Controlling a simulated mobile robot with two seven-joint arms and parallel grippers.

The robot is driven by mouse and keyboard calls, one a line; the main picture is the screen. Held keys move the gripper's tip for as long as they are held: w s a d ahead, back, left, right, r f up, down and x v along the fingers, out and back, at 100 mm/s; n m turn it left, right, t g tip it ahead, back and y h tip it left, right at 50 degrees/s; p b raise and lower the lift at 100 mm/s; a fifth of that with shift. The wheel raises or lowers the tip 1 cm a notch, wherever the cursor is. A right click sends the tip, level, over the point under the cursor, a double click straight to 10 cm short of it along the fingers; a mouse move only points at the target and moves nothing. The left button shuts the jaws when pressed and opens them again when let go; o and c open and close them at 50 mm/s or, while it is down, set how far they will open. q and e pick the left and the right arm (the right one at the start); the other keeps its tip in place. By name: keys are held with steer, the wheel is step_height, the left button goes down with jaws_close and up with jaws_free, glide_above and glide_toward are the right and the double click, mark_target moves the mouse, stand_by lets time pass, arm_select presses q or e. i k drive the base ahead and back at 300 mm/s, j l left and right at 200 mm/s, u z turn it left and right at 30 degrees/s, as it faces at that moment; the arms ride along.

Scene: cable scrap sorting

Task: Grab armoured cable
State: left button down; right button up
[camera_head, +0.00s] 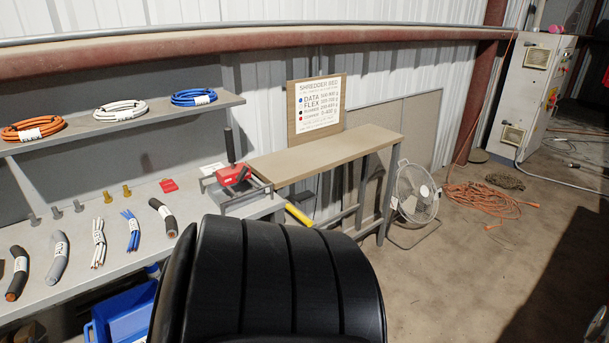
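Several short cable pieces with white labels lie in a row on the grey bench (85,240) at the left. They include a thick black piece with a copper-coloured end (17,275), a grey piece (58,257), a bundle of white wires (99,243), a bundle of blue wires (133,231) and a shorter black piece (163,217). The labels are too small to read, so I cannot tell which piece is the armoured cable. Neither gripper shows. A large black ribbed part, which seems to be mine, fills the lower middle and hides part of the bench.
Orange (33,128), white (121,111) and blue (194,97) coils lie on a shelf above the bench. A red-and-black device (233,174) stands at the bench's right end. A blue bin (122,316) sits below. A fan (416,194) stands on the floor; orange cable (490,201) lies beyond.

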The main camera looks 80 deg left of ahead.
mark_target(166, 214)
steer(key=u, duration=3.45)
steer(key=i+u, duration=0.15)
steer(key=u, duration=0.15)
